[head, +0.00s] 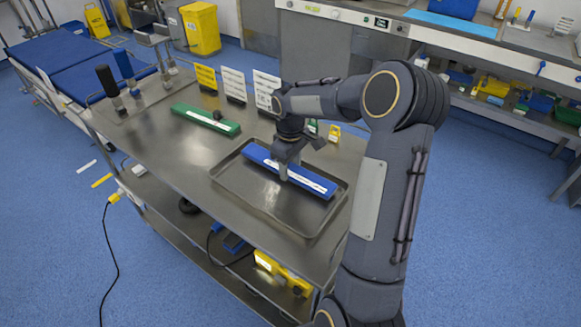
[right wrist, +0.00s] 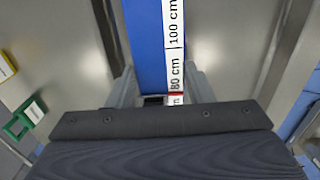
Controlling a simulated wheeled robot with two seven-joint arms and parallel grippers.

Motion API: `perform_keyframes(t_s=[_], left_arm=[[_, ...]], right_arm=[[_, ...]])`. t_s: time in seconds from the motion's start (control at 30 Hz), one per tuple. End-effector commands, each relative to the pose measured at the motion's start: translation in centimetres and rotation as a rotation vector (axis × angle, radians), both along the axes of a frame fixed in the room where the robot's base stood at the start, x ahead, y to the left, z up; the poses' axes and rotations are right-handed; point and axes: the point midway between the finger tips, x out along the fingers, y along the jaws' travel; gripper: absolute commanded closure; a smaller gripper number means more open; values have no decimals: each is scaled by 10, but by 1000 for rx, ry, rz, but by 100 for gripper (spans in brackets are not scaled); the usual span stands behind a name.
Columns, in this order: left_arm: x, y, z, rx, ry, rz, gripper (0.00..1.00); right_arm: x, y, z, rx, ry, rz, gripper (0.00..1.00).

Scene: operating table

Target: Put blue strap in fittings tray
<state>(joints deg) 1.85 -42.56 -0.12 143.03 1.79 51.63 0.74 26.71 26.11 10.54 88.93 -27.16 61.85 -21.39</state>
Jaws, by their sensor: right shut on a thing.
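The blue strap (head: 314,181) is a long flat bar with a white measuring strip. It is over the far part of the metal tray (head: 241,194) on the steel table; whether it touches the tray floor I cannot tell. My right gripper (head: 286,172) is above the tray and shut on the strap near its middle. In the right wrist view the strap (right wrist: 146,45) runs between the fingers, with "80 cm" and "100 cm" on its strip. My left gripper is not in view.
A green strap (head: 205,120) lies on the table left of the tray. Yellow and white label signs (head: 234,84) stand along the back edge. Metal posts (head: 158,50) stand at the far left end. The near part of the tray is bare.

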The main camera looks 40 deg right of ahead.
Motion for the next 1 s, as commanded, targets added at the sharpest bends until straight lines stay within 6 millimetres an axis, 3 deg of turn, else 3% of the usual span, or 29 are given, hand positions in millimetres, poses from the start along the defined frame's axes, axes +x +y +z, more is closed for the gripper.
perform_keyframes(t_s=[0.1, 0.43, 0.47, 0.6, 1.0], left_arm=[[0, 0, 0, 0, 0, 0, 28], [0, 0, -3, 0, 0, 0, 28], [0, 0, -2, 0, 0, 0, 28], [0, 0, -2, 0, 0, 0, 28], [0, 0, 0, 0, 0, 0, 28]], right_arm=[[0, 0, -10, 1, 0, -1, 79], [0, 0, -14, 0, -1, 0, 79], [0, 0, -13, 0, -1, -1, 49], [0, 0, -13, 0, -1, 0, 31], [0, 0, -3, -1, -3, -1, 31]])
